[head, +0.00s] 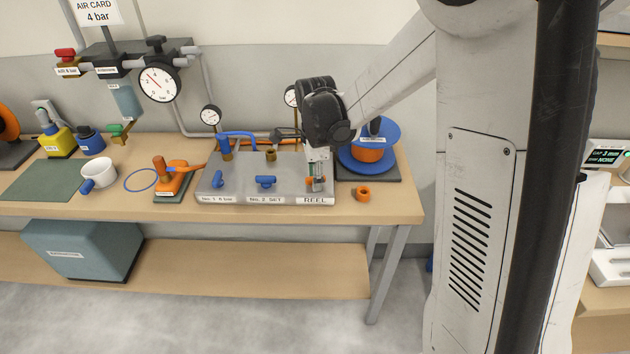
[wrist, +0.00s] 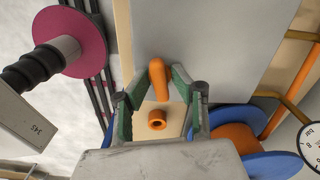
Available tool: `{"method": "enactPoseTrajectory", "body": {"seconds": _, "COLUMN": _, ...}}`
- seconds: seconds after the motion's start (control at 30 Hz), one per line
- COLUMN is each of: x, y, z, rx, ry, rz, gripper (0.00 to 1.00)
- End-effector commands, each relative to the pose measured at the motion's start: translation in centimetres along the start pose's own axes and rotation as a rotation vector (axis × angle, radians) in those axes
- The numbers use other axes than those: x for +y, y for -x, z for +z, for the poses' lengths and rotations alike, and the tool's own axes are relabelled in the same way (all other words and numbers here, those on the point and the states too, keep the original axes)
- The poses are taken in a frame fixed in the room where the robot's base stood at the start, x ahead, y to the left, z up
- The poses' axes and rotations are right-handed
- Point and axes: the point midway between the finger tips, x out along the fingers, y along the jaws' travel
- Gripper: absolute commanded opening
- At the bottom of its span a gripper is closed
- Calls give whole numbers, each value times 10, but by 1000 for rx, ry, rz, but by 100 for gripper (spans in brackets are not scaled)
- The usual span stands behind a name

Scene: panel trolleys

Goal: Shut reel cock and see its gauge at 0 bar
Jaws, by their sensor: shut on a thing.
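The grey manifold block (head: 232,187) stands on the bench, with its right-hand station labelled REEL. My gripper (head: 318,178) reaches down over that station. In the wrist view my gripper's green-lined fingers (wrist: 168,75) are shut on the orange handle of the reel cock (wrist: 157,78). The handle's exact angle is hard to judge. A gauge behind my wrist (head: 291,96) is partly hidden. A gauge at the right edge of the wrist view (wrist: 311,145) is cut off, and I cannot read its needle.
A blue and orange hose reel (head: 385,155) stands just right of the block. A loose orange ring (head: 362,193) lies on the bench in front of it. Blue handles (head: 266,181) mark the other stations. A large wall gauge (head: 159,84) hangs at left.

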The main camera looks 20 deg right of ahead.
Motion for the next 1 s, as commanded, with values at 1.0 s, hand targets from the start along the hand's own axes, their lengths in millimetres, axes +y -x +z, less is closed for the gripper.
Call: {"method": "enactPoseTrajectory", "body": {"seconds": 1.0, "x": 0, "y": 64, "z": 0, "rx": 0, "ry": -162, "rz": 0, "gripper": 31}}
